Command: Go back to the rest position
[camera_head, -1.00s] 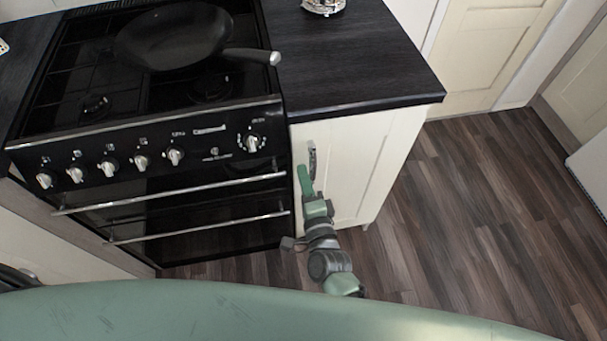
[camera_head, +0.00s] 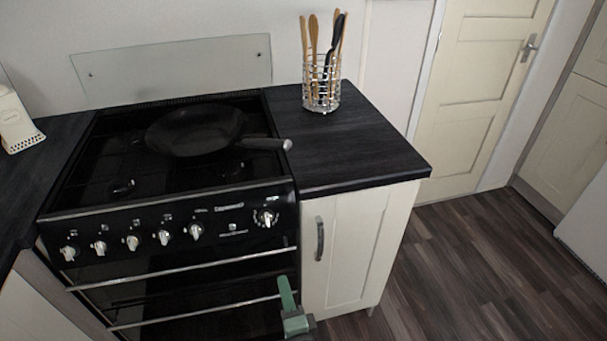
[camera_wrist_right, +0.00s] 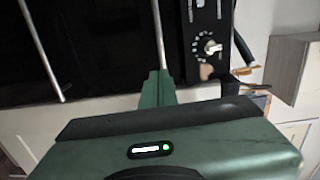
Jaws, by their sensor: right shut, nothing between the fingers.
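My right gripper (camera_head: 287,293) shows at the bottom of the head view, in front of the oven door and left of the cream cupboard door. Its green fingers are together with nothing between them. In the right wrist view the shut fingers (camera_wrist_right: 158,88) point at the black oven front, near a silver rail. It cannot be told whether they touch anything. My left gripper is in neither view.
A black cooker (camera_head: 170,215) with a dark frying pan (camera_head: 195,131) stands at left. A cream cupboard (camera_head: 345,245) with a handle (camera_head: 320,238) is beside it. A wire utensil holder (camera_head: 321,85) stands on the dark worktop (camera_head: 350,150). Wooden floor (camera_head: 470,260) is clear at right.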

